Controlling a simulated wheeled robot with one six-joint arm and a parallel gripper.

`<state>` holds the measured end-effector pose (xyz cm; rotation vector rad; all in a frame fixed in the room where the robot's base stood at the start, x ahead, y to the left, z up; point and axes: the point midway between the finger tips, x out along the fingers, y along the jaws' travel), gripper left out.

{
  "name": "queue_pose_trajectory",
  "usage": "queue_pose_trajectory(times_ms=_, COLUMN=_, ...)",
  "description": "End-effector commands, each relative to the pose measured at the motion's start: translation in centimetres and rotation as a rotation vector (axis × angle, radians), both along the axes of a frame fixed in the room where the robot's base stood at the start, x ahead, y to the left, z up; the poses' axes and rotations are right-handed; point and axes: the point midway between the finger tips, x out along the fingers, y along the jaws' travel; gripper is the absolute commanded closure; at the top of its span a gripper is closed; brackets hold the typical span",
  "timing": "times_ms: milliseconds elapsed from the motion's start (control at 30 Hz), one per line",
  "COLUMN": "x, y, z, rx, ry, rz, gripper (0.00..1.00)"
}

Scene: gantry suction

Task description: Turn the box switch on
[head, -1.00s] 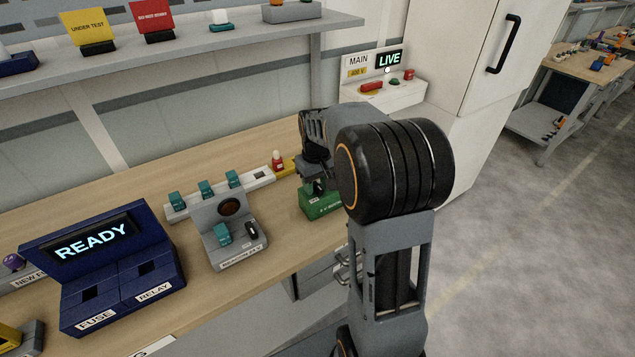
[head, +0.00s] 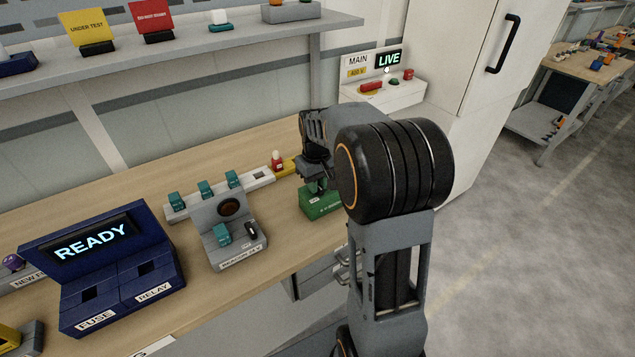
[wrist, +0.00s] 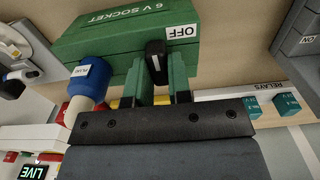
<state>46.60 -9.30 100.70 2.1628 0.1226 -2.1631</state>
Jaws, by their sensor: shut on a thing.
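The green box (wrist: 108,35) bears the words "6 V SOCKET" and, in the wrist view, a white "OFF" plate (wrist: 182,32). Its black switch lever (wrist: 155,55) stands up between my fingertips. My gripper (wrist: 158,88) is shut on the lever. In the head view the green box (head: 320,206) sits near the front edge of the bench, with my gripper (head: 316,186) over it. My wrist hides part of the box and the lever there.
A blue cylinder (wrist: 92,75) is close beside the green box in the wrist view. A grey stand (head: 232,240) and a navy "READY" unit (head: 115,265) are left on the bench. A white rail (head: 215,192) with teal blocks runs behind.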

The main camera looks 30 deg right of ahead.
Motion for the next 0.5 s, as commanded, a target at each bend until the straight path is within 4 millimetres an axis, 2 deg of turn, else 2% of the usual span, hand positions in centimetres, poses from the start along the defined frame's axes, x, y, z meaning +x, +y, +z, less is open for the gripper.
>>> queue_pose_trajectory(times_ms=267, x=0.05, y=0.13, z=0.06, rx=0.001, ry=-0.001, rz=0.150, gripper=1.00)
queue_pose_trajectory(times_ms=500, x=0.07, y=0.05, z=0.08, rx=0.001, ry=-0.001, rz=0.372, gripper=1.00)
